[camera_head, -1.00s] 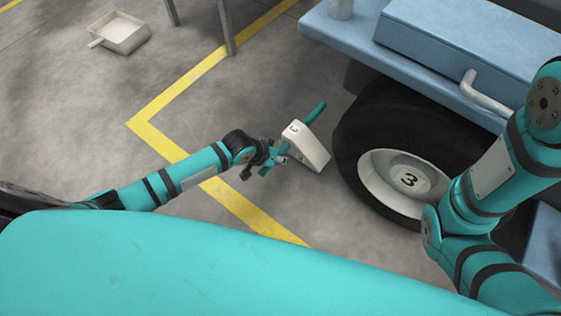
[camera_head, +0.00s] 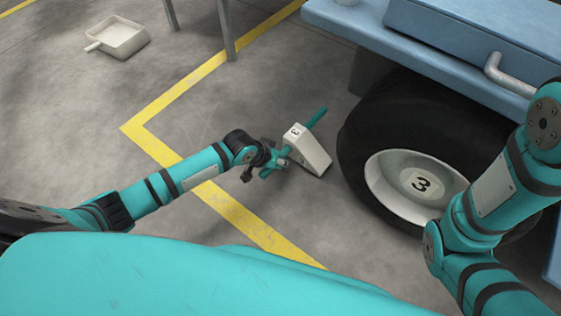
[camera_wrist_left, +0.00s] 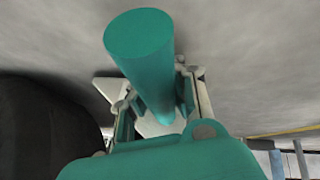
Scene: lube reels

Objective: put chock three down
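Chock three is a pale wedge (camera_head: 310,150) with a "3" label on its top end and a teal bar handle (camera_head: 318,117). It is in front of the tyre, with a small gap between them. My left gripper (camera_head: 273,160) is shut on the handle, which runs between the fingers in the left wrist view (camera_wrist_left: 140,55). Parts of the pale chock (camera_wrist_left: 155,125) show behind the handle there. I cannot tell whether its underside touches the floor. The wheel marked 3 (camera_head: 420,183) is right of the chock. My right arm crosses the right side; its gripper is out of view.
A blue vehicle body (camera_head: 430,60) overhangs the black tyre (camera_head: 380,125). A yellow floor line (camera_head: 165,155) runs under my left arm. A pale tray (camera_head: 118,38) lies at the far left near metal legs (camera_head: 227,30).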

